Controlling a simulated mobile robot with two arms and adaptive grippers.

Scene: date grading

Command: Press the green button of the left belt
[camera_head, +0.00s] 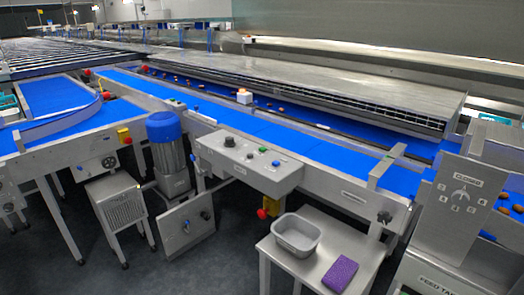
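Neither of my grippers is in view. A grey control box (248,163) is fixed to the front of the long blue belt (290,137) in the middle. Its top carries a black knob (229,142), a small greenish button (263,150), a blue button (276,163) and other small controls. Further left are shorter blue belts (52,96) in metal frames. A yellow box with a red button (124,136) sits on the left frame, near a round dark control (109,162). I cannot make out a green button on the left belts.
A metal side table (293,265) holds a grey tub (297,235) and a purple sponge (341,273). A blue-capped motor (168,155) and a grey cabinet (118,203) stand below the belts. A panel with a dial (462,197) is at the right. Dark floor shows at lower left.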

